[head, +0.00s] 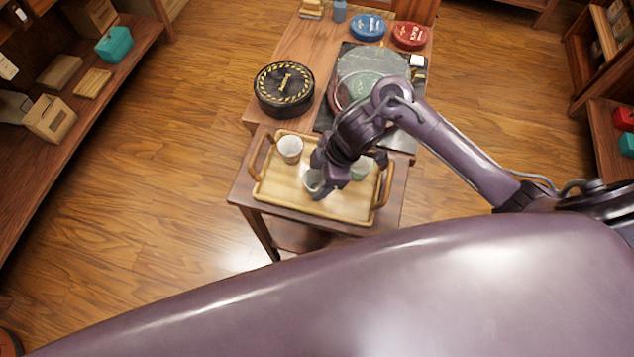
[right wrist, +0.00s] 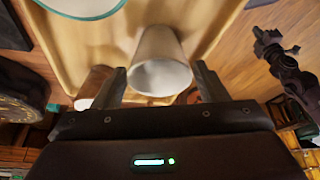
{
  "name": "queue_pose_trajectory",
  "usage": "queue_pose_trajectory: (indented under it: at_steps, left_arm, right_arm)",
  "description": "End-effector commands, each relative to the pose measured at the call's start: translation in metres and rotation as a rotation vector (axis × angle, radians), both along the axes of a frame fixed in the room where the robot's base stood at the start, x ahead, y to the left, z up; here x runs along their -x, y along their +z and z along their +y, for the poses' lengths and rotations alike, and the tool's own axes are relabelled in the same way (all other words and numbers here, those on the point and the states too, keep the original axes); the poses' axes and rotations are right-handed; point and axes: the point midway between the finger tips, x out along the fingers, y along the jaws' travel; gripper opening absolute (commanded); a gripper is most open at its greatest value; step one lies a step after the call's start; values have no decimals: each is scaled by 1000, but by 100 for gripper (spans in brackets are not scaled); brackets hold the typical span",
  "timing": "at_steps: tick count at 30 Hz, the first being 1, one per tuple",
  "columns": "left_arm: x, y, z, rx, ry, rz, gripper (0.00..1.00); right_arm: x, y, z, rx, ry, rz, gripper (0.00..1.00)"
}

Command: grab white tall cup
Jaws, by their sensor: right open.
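The white tall cup (right wrist: 160,62) stands between the two fingers of my right gripper (right wrist: 162,85) in the right wrist view, with a gap on each side. In the head view, my right gripper (head: 328,180) is over the wooden tray (head: 345,207), and the cup (head: 312,180) is partly hidden beside its fingers. The gripper is open. A pale green cup (head: 361,168) stands right of the gripper, partly covered. A dark jointed shape, apparently my left gripper (right wrist: 275,45), shows small in the right wrist view.
The tray has raised handles (head: 383,185) at both ends and sits on a small table (head: 240,190). A black round tin (head: 284,90) stands behind it. Shelves stand on both sides, with open floor between.

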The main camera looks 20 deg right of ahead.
Motion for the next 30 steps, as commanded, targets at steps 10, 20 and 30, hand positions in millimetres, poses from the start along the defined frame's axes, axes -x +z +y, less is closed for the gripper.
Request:
queue_pose_trajectory:
  at_steps: [10,20,30]
  left_arm:
    - [-23,0,-1,3,1,-33,0]
    - [-23,0,-2,3,3,-33,0]
    - [-16,-1,-2,4,4,-23,0]
  right_arm:
    - [-2,-30,10,2,0,-2,66]
    - [-2,-30,10,2,0,-2,43]
    - [-2,-28,10,1,0,-3,32]
